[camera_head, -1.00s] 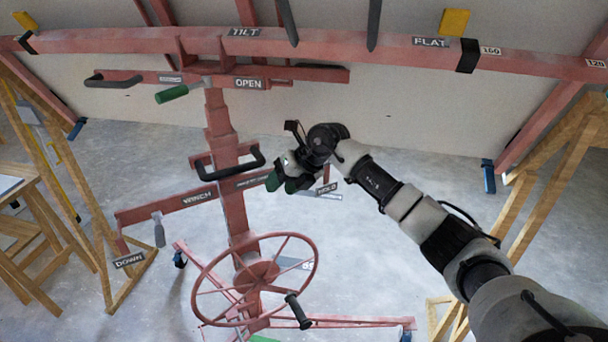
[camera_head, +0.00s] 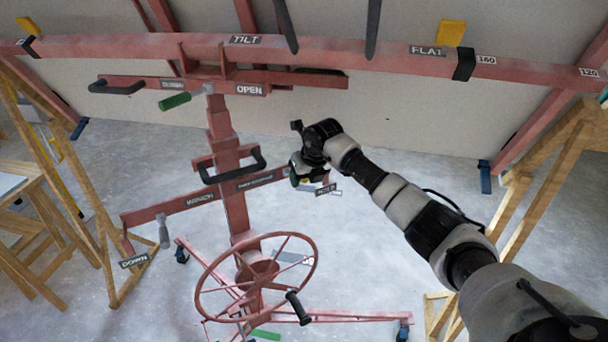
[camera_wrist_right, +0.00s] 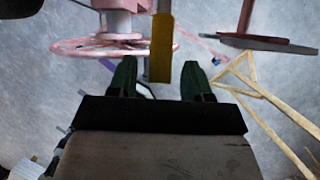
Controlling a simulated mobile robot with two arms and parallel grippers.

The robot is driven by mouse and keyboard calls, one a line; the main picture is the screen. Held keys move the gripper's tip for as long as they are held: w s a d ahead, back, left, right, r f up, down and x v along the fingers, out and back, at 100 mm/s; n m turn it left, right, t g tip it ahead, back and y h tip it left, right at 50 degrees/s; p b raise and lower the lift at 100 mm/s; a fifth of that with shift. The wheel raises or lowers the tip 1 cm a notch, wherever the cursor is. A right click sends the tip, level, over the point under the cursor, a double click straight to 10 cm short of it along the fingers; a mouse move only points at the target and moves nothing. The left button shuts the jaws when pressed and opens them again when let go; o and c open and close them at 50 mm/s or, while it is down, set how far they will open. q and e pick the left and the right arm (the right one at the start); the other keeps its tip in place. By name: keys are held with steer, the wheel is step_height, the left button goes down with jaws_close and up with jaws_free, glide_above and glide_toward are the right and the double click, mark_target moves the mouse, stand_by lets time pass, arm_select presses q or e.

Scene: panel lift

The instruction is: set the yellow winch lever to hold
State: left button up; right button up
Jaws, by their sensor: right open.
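The yellow winch lever (camera_wrist_right: 160,42) shows in the right wrist view as an upright yellow bar. Its lower end lies between the two dark green fingers of my right gripper (camera_wrist_right: 157,74), with a visible gap on each side. The fingers are apart and not closed on it. In the head view my right gripper (camera_head: 298,178) is at the right end of the red winch bar (camera_head: 222,190), next to the HOLD label (camera_head: 326,189). There the gripper and wrist hide the lever.
A red handwheel (camera_head: 256,278) with a black crank grip stands below the winch bar. A grey-handled lever (camera_head: 163,232) hangs at the bar's left end by the DOWN label (camera_head: 134,261). A black loop handle (camera_head: 232,166) is left of my gripper. Wooden trestles stand on both sides.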

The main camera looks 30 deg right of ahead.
arm_select(q)
steer(key=shift+r, duration=0.1)
arm_select(e)
steer(key=shift+w+f, duration=0.1)
steer(key=shift+f, duration=0.3)
